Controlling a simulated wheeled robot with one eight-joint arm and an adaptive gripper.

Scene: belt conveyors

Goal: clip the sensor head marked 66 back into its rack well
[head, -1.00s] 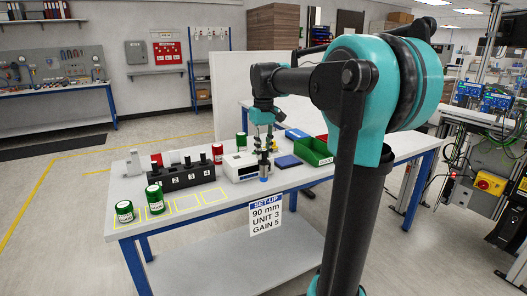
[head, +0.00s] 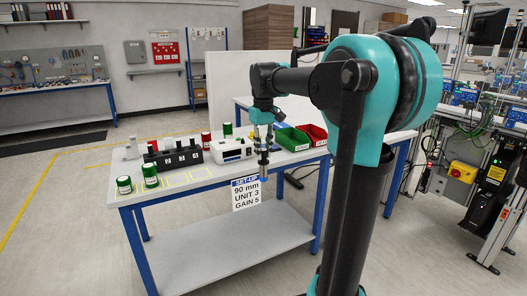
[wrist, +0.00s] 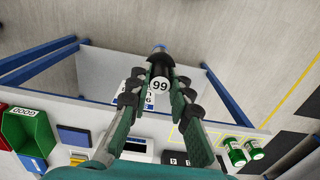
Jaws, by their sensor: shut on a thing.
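My gripper (head: 263,158) is shut on a dark cylindrical sensor head (wrist: 160,71) with a blue tip. In the wrist view its round white label reads 99 as pictured, which is 66 turned over. In the head view the sensor head (head: 263,171) hangs upright by the bench's front edge, right of the rack. The black rack (head: 178,161) stands on the bench, with white number labels on its front. It shows partly at the bottom of the wrist view (wrist: 174,159). Its well openings are too small to judge.
A white instrument (head: 232,150) stands right of the rack. Green (head: 292,139) and red (head: 314,134) bins are farther right. Two green jars (head: 124,185) (head: 150,175) stand at the front left. A set-up sign (head: 246,194) hangs at the front edge.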

